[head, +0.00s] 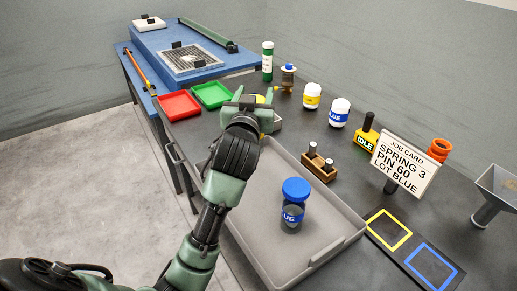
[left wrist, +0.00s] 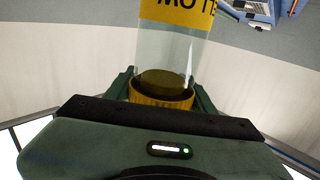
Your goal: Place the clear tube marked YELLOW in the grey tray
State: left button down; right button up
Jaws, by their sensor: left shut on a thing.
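The clear tube (left wrist: 165,55) has a yellow label, with letters upside down in the left wrist view and consistent with YELLOW, and a yellow cap. My left gripper (head: 252,103) is shut on it at the cap end. In the head view the gripper mostly hides the tube; only bits of yellow show. The gripper is beyond the far left corner of the grey tray (head: 258,230). A clear tube with a blue cap and blue label (head: 293,212) stands upright in the tray. My right gripper is not in view.
A red tray (head: 179,106) and a green tray (head: 212,95) lie left of the gripper. Bottles (head: 312,96) (head: 339,112), a wooden block (head: 319,168) and a job card (head: 403,163) stand along the right. The grey tray is bare around the blue-capped tube.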

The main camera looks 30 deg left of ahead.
pick_arm(q)
notch_tip(320, 180, down, 13)
jog(key=shift+b, duration=0.4)
jog(key=shift+f, duration=0.1)
jog(key=c, duration=0.5)
grip_release()
